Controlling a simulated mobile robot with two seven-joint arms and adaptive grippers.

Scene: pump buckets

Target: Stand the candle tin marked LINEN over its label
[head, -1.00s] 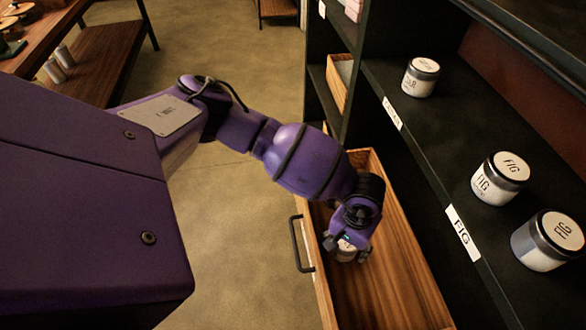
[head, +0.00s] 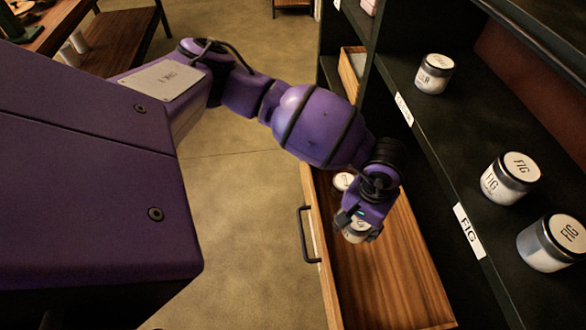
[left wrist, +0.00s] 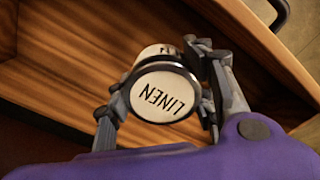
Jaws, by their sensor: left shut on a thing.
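The candle tin marked LINEN (left wrist: 165,92) is in my left gripper (left wrist: 158,110), its white lid facing the left wrist camera. In the head view my left gripper (head: 357,222) is shut on this tin (head: 355,233), over the pulled-out wooden drawer (head: 390,285). A shelf label (head: 403,108) is too small to read surely. Another shelf label reads FIG (head: 469,231). No label reading LINEN can be made out. My right gripper is not in view.
Another tin (head: 343,181) lies in the drawer behind my gripper. On the dark shelf (head: 455,150) stand two FIG tins (head: 511,178) (head: 553,243) and a farther tin (head: 435,73). The drawer's near part is empty. The shelf between the far tin and the FIG tins is clear.

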